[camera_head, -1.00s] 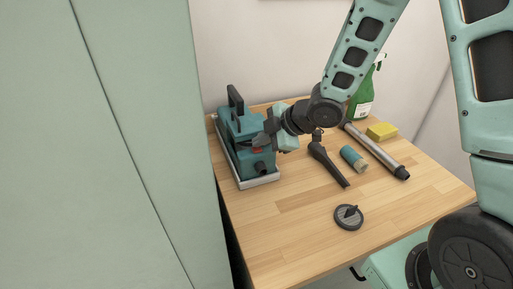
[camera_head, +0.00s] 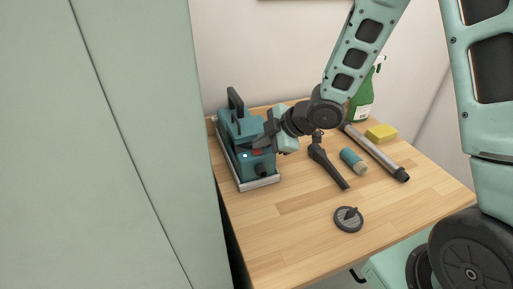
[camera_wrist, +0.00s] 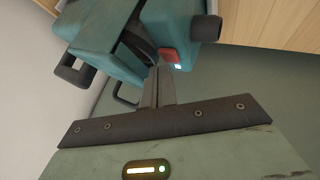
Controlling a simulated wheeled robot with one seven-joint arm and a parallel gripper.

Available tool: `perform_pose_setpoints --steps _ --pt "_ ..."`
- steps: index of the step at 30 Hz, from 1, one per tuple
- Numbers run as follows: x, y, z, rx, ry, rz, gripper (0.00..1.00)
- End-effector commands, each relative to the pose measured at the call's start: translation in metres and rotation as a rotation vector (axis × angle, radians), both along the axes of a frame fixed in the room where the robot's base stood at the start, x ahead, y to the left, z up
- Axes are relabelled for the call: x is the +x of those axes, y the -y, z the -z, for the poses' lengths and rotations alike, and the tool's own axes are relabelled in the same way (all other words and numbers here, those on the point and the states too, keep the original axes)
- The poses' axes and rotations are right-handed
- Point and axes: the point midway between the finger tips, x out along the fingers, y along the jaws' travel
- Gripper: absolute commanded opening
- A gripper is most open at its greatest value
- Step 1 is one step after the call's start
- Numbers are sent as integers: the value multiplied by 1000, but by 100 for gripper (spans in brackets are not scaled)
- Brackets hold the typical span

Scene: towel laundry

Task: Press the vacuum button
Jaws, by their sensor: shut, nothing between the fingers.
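The vacuum (camera_head: 230,126) is a teal box with a black handle on top and a dark round port low on its front. It stands at the left of the table. Its red button (camera_head: 257,152) is on the front face, with a small bright light (camera_head: 244,156) beside it. My gripper (camera_head: 247,144) is at the vacuum's front, close to the button. In the wrist view, the closed, empty fingers (camera_wrist: 155,72) point at the vacuum (camera_wrist: 182,18), near the red button (camera_wrist: 168,55) and the glowing light (camera_wrist: 178,67). I cannot tell whether they touch.
The vacuum stands on a pale tray (camera_head: 262,183). A black nozzle (camera_head: 327,165), a blue cylinder (camera_head: 352,160), a grey tube (camera_head: 377,152), a yellow sponge (camera_head: 381,132) and a green bottle (camera_head: 361,100) lie or stand to the right. A round disc (camera_head: 348,219) lies near the front.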

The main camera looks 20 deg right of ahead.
Motion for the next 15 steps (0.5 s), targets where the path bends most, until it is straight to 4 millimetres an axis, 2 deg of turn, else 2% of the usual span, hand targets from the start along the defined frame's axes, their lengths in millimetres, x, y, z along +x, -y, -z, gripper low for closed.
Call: perform_pose_setpoints --steps 3,15 --pt "0 0 -7 0 0 0 0" --pt "0 0 -11 0 0 0 0"
